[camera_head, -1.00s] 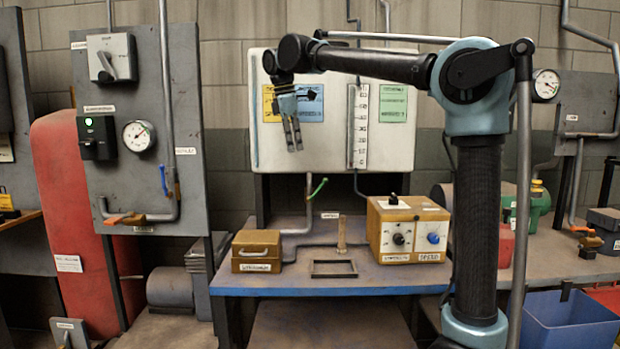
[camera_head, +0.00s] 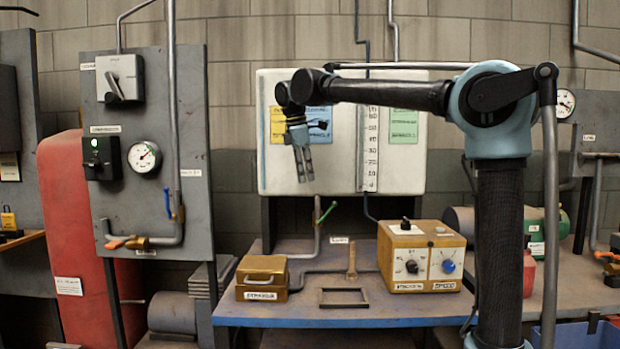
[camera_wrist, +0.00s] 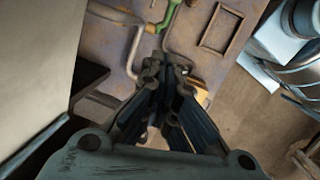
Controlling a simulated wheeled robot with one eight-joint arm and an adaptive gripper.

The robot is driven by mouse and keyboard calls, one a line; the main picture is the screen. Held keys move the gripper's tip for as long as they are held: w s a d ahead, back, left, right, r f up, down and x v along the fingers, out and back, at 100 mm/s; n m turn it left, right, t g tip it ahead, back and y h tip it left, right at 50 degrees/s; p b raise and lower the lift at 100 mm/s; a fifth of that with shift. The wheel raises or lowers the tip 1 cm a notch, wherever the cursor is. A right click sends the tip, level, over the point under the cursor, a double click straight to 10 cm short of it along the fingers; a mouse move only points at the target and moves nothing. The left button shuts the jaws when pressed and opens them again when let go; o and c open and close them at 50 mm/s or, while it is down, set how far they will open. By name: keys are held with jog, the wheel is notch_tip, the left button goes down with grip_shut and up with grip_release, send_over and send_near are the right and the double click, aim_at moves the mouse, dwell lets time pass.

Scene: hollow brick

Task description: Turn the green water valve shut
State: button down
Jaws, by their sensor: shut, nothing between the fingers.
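The green water valve handle (camera_head: 327,212) sits on a grey pipe (camera_head: 317,240) that rises from the bench below the white panel. It slants up to the right. In the wrist view the green handle (camera_wrist: 168,14) shows at the top, beyond my fingertips. My gripper (camera_head: 304,177) hangs with its fingers down in front of the white panel, above and a little left of the handle, apart from it. Its fingers are shut and empty. They also show in the wrist view (camera_wrist: 165,62).
The blue bench (camera_head: 300,321) holds a yellow drawer box (camera_head: 262,277), an empty dark frame (camera_head: 343,298), a short upright post (camera_head: 351,262) and a yellow control box (camera_head: 420,257). The white panel (camera_head: 290,180) stands close behind my gripper. A grey board with a gauge stands left.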

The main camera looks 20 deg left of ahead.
send_near(323, 217)
notch_tip(323, 217, down, 2)
jog(key=a, duration=0.3)
jog(key=d+f, duration=0.1)
jog(key=w+d+f, duration=0.1)
jog(key=d, duration=0.1)
jog(key=shift+d+f, duration=0.2)
jog(key=shift+s+a, duration=0.15)
